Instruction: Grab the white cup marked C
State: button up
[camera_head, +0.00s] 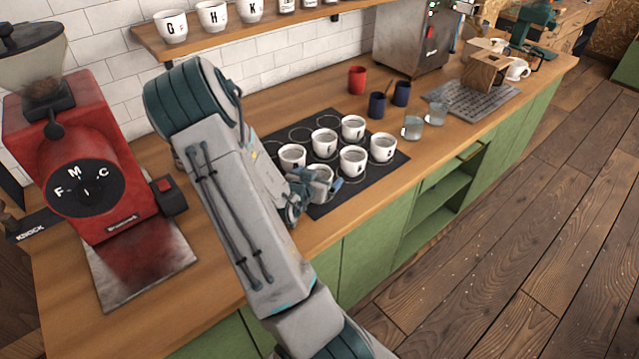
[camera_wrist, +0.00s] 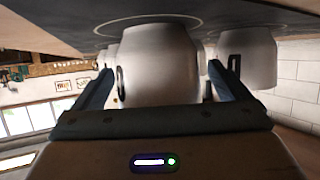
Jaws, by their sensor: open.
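Several white cups with dark letters stand upright on a black mat (camera_head: 389,166) on the counter. The letters are too small to read surely, so I cannot tell which cup is C. My gripper (camera_head: 316,187) is at the front cup (camera_head: 320,174), with its fingers low around it. In the wrist view, my gripper (camera_wrist: 162,90) is open, with one finger on each side of a white cup (camera_wrist: 158,62). The picture there is upside down. No letter shows on that cup's visible side, and I cannot tell whether the fingers touch it.
Another white cup (camera_wrist: 247,60) stands close beside the right finger in the wrist view. Other cups (camera_head: 353,158) stand close behind. Glasses (camera_head: 412,128), dark blue cups (camera_head: 377,105) and a red cup (camera_head: 357,80) are farther back. A red grinder (camera_head: 90,170) stands at left.

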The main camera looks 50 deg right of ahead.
jog(key=c, duration=1.2)
jog(key=shift+r, duration=0.1)
